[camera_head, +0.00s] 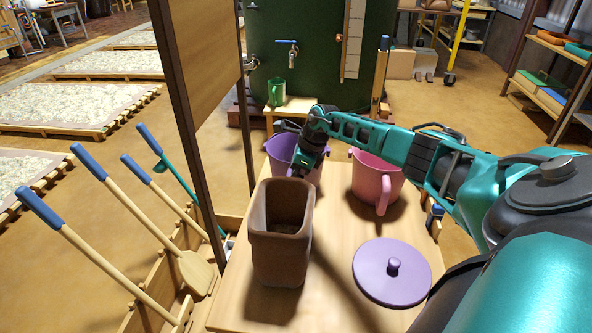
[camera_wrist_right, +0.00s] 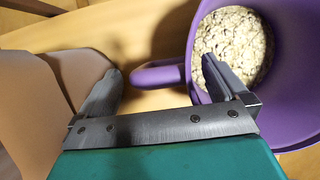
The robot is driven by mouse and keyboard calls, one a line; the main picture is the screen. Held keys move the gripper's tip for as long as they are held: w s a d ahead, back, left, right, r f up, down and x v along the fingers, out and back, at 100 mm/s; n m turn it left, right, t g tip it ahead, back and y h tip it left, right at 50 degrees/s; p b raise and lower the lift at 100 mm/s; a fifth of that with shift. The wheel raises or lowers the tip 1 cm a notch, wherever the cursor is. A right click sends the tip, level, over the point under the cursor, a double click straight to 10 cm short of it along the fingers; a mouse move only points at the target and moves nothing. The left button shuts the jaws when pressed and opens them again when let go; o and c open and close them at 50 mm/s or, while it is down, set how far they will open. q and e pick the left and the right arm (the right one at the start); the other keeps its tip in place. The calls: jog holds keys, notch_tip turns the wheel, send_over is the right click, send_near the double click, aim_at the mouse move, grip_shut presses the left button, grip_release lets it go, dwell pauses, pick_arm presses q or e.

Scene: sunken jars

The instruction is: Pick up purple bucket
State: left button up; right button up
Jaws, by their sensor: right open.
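The purple bucket (camera_head: 280,146) stands at the far left of the wooden table, partly hidden behind my right gripper (camera_head: 300,172). In the right wrist view, the purple bucket (camera_wrist_right: 293,95) fills the right side and holds pale flakes. Its loop handle (camera_wrist_right: 157,75) points left and shows between the two spread fingers of my right gripper (camera_wrist_right: 160,82). The right finger overlaps the bucket's wall in the picture; I cannot tell whether it touches. The gripper is open and holds nothing. My left gripper is not in view.
A brown square bin (camera_head: 281,240) stands just in front of the purple bucket. A pink bucket (camera_head: 376,180) is to its right. A purple lid (camera_head: 392,272) lies at the table's front right. Long-handled tools (camera_head: 150,220) and a wooden post (camera_head: 238,110) flank the left side.

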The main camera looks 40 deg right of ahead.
jog(key=c, duration=1.6)
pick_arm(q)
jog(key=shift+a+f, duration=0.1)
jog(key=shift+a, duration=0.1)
pick_arm(e)
jog(key=shift+r, duration=0.1)
jog(key=shift+c, duration=0.6)
jog(key=shift+w+r, duration=0.1)
jog(key=shift+r, duration=0.35)
pick_arm(q)
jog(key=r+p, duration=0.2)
jog(key=p, duration=0.1)
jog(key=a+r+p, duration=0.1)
jog(key=p, duration=0.1)
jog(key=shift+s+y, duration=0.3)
pick_arm(e)
notch_tip(320, 180, up, 19)
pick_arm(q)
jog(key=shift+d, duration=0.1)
pick_arm(e)
jog(key=shift+d, duration=0.1)
